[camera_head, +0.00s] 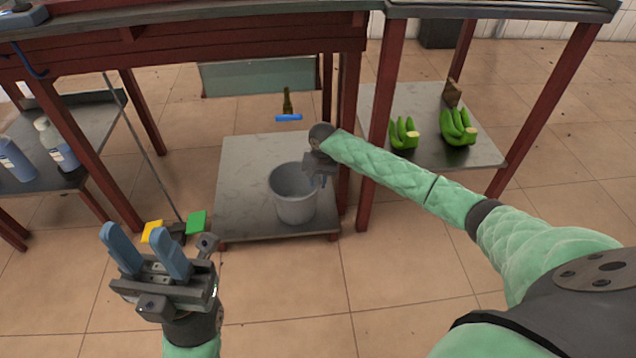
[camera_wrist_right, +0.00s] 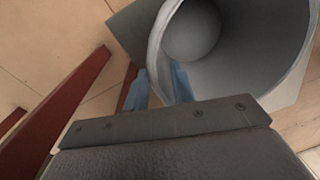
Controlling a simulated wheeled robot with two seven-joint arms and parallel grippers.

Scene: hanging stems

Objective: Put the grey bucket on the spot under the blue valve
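The grey bucket (camera_head: 293,194) stands upright on a low grey board (camera_head: 240,165) under the red-framed table. A blue valve handle (camera_head: 289,118) shows behind the bucket, beside a dark olive bottle-like piece. My right gripper (camera_head: 320,178) is at the bucket's right rim. In the right wrist view the bucket (camera_wrist_right: 240,50) is seen from its open mouth, and the right gripper's blue fingers (camera_wrist_right: 162,84) stand apart, one on each side of the rim. My left gripper (camera_head: 146,250) is open and empty, away from the bucket. Any marked spot under the valve cannot be made out.
Red table legs (camera_head: 384,120) stand close to the right of the bucket. Green bananas (camera_head: 458,127) lie on a shelf at right. Yellow (camera_head: 152,231) and green (camera_head: 197,222) pieces lie near the left gripper.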

